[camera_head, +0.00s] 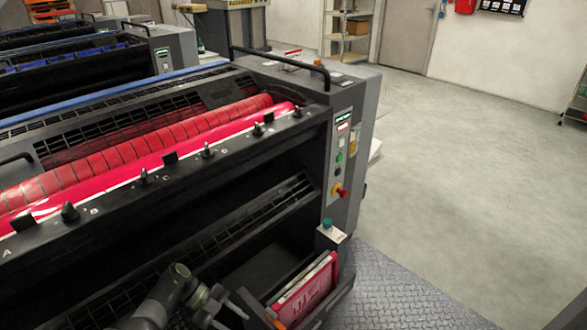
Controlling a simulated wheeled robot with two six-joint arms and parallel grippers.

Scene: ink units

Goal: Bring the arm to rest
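A grey jointed arm of mine (165,297) comes up from the bottom edge, left of the middle, in front of the press. It seems to be my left arm. Its elbow is raised and its wrist (206,299) bends down to the right, close to the left side of a dark open tray. My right arm and gripper are out of view.
The dark press carries a red roller (140,142) and a side control panel (341,160). A red flat pack (304,290) stands in the tray low on its front. Treadplate flooring (395,298) lies to the right, with clear concrete floor (460,190) beyond.

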